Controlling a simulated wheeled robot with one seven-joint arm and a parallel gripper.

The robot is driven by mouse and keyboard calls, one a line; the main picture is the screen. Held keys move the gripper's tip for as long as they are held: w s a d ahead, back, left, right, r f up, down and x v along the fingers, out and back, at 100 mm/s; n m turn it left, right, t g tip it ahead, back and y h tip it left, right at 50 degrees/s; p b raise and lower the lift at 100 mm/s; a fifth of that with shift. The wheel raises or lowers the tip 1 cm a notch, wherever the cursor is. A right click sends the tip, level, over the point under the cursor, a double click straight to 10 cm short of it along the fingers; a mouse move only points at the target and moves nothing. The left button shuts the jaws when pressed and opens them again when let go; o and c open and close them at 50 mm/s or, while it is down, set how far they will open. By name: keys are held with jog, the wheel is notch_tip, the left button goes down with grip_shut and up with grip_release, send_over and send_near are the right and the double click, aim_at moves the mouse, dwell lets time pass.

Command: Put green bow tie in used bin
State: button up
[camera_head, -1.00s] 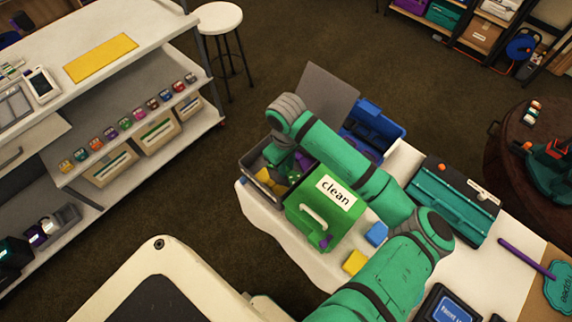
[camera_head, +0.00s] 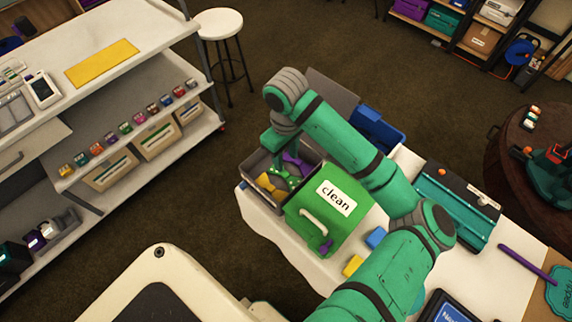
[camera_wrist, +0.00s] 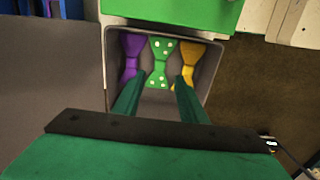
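The green bow tie with pale dots (camera_wrist: 160,62) lies in an open grey bin (camera_wrist: 213,72), between a purple bow tie (camera_wrist: 131,54) and a yellow bow tie (camera_wrist: 187,66). In the head view the bin (camera_head: 253,164) stands at the left end of the white table, and my arm partly hides its inside. My gripper (camera_wrist: 160,80) points down into the bin. Its two fingers are apart, with the green bow tie between or just beyond the tips; contact cannot be told. No label reading "used" can be seen.
A green box marked "clean" (camera_head: 349,230) adjoins the grey bin. A blue bin (camera_head: 376,124) and a teal case (camera_head: 452,206) are farther back. Blue (camera_head: 376,237) and yellow (camera_head: 353,265) blocks lie in front. A shelf unit (camera_head: 100,150) stands left, across open floor.

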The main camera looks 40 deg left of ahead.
jog(key=shift+r, duration=1.85)
